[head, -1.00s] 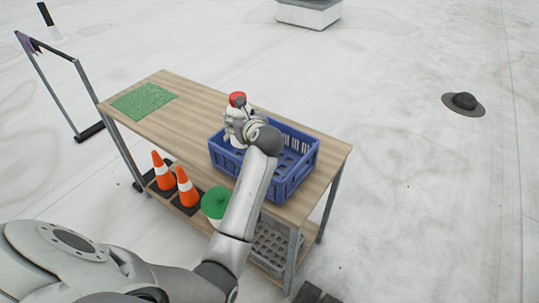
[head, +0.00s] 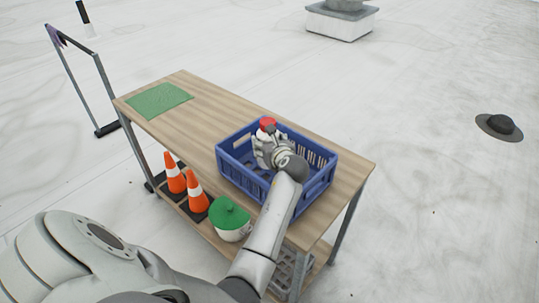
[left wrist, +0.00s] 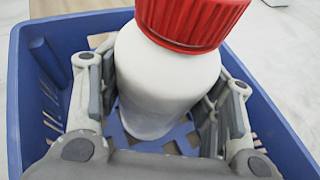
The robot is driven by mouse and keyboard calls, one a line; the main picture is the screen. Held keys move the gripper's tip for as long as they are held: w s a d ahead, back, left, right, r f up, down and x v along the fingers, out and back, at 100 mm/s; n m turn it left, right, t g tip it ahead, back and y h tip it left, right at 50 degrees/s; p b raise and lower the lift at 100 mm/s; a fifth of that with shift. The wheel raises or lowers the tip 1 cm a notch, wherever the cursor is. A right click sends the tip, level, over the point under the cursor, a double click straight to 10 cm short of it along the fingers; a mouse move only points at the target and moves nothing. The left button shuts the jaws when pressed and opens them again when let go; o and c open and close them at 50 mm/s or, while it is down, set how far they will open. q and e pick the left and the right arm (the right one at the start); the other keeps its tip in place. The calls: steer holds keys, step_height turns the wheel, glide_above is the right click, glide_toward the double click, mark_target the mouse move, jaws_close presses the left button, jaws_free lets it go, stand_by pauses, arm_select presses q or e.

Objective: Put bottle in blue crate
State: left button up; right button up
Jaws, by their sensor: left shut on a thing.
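The bottle is white with a red ribbed cap; its cap (head: 267,123) shows in the head view, and its white body (left wrist: 165,80) fills the middle of the left wrist view. My left gripper (head: 266,148) is shut on the bottle, with a finger on each side of its body (left wrist: 160,105). The blue crate (head: 231,166) stands on the cart's wooden top, and its wall also shows in the left wrist view (left wrist: 25,90). The bottle is upright, inside the crate's outline. Whether its base touches the crate floor is hidden. My right gripper is out of view.
A green mat (head: 160,100) lies at the far left of the wooden cart top (head: 190,120). Orange cones (head: 196,195) and a green-lidded tub (head: 230,218) stand on the lower shelf. A dark hat-shaped object (head: 499,126) lies on the floor at right.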

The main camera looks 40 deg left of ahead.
arm_select(q)
step_height(320, 180, down, 3)
steer(key=shift+f, duration=0.1)
steer(key=shift+w+f, duration=0.1)
steer(key=shift+f, duration=0.3)
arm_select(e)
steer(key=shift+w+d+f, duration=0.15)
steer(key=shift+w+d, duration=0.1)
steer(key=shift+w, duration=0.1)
arm_select(q)
steer(key=shift+f, duration=0.1)
steer(key=o, duration=0.7)
steer(key=shift+o, duration=0.2)
